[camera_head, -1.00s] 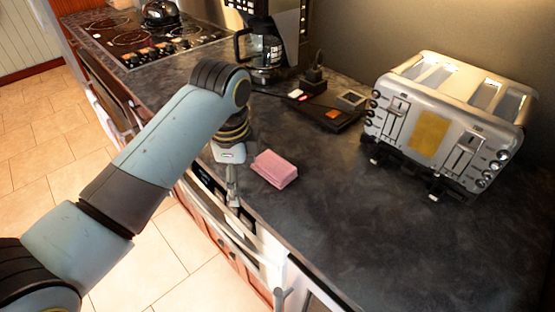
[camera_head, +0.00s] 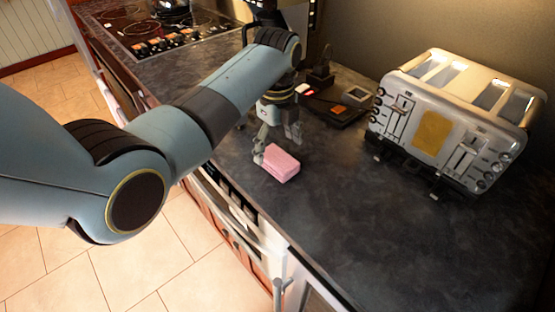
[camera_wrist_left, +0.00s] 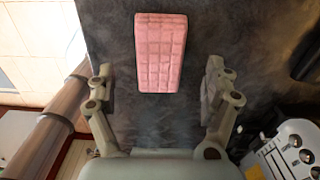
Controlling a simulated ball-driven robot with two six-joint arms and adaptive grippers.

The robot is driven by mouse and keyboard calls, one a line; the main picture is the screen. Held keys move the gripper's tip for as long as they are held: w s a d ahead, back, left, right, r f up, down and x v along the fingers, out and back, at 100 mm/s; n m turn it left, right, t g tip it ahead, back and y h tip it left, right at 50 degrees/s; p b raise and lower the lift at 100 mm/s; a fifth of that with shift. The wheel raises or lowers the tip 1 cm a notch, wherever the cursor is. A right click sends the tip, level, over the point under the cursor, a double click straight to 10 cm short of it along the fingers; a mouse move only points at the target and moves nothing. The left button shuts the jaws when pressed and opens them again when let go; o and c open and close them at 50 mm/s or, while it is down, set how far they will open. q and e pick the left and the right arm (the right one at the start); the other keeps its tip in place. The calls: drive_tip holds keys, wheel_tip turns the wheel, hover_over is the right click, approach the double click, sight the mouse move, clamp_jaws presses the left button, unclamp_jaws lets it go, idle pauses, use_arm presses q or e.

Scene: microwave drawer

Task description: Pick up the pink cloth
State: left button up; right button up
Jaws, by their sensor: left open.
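The pink cloth (camera_head: 282,164) is a folded, block-like pad lying on the dark countertop near its front edge. In the left wrist view the cloth (camera_wrist_left: 161,52) shows a quilted grid surface and lies ahead of the fingers, in line with the gap between them. My left gripper (camera_head: 277,152) is open, just behind and above the cloth in the head view. In the left wrist view its two fingers (camera_wrist_left: 160,85) stand wide apart, one to each side, with nothing between them but counter and the cloth's near end. Whether a finger touches the cloth is unclear. My right gripper is not in view.
A silver toaster (camera_head: 450,122) stands to the right on the dark counter (camera_head: 370,225). A dark device (camera_head: 340,105) lies behind the gripper. A stovetop (camera_head: 150,30) is at the back left. The counter right of the cloth is clear.

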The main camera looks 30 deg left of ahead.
sight(277, 157)
use_arm(q)
wheel_tip(277, 157, down, 4)
drive_tip(key=shift+f, duration=0.15)
drive_tip(key=c, duration=1.2)
drive_tip(key=shift+o, duration=0.2)
drive_tip(key=shift+r+p, duration=0.2)
drive_tip(key=shift+p, duration=0.1)
